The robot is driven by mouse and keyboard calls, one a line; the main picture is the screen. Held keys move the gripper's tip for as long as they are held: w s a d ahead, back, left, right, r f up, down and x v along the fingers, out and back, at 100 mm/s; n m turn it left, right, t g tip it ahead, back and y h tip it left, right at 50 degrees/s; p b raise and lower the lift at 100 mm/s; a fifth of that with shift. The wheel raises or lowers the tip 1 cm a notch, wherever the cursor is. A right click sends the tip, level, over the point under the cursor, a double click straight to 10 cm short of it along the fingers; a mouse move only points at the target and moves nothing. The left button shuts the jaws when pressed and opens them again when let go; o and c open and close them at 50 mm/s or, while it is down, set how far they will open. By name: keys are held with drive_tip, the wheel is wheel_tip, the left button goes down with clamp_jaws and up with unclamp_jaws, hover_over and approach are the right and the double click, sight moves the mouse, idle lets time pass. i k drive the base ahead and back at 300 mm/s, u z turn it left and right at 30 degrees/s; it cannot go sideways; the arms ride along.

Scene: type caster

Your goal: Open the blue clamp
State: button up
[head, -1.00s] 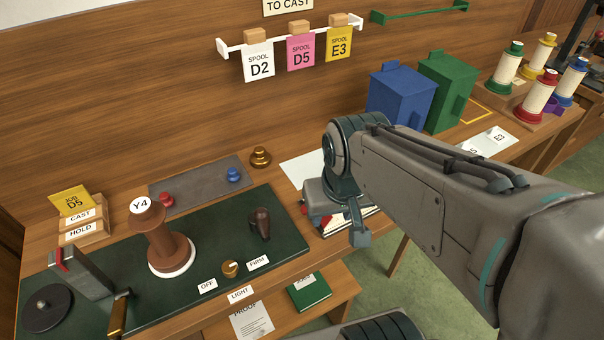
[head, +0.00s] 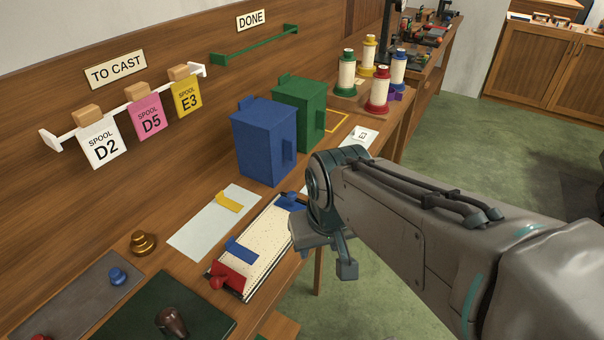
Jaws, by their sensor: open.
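A long tray (head: 222,288) on the bench holds a cream perforated strip (head: 264,234). A blue clamp (head: 290,201) sits at the tray's far end, partly hidden by my gripper; I cannot tell whether it is open or shut. A red clamp (head: 226,277) sits at the near end. A flat blue tag (head: 241,250) lies across the strip near the red clamp. My gripper (head: 328,254) is open, to the right of the blue clamp and near the bench's front edge. I see nothing held, and its fingers are partly hidden by my wrist.
A yellow tag (head: 229,201) lies on pale paper (head: 206,226) behind the tray. Blue (head: 264,142) and green (head: 300,108) bins stand beyond it. Several spools (head: 377,92) stand farther back. A brown knob (head: 172,320) rises at the near left. Green floor is open at right.

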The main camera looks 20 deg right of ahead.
sight(288, 203)
drive_tip(key=k, duration=0.5)
drive_tip(key=z, duration=1.5)
drive_tip(key=i, duration=1.05)
drive_tip(key=u, duration=1.75)
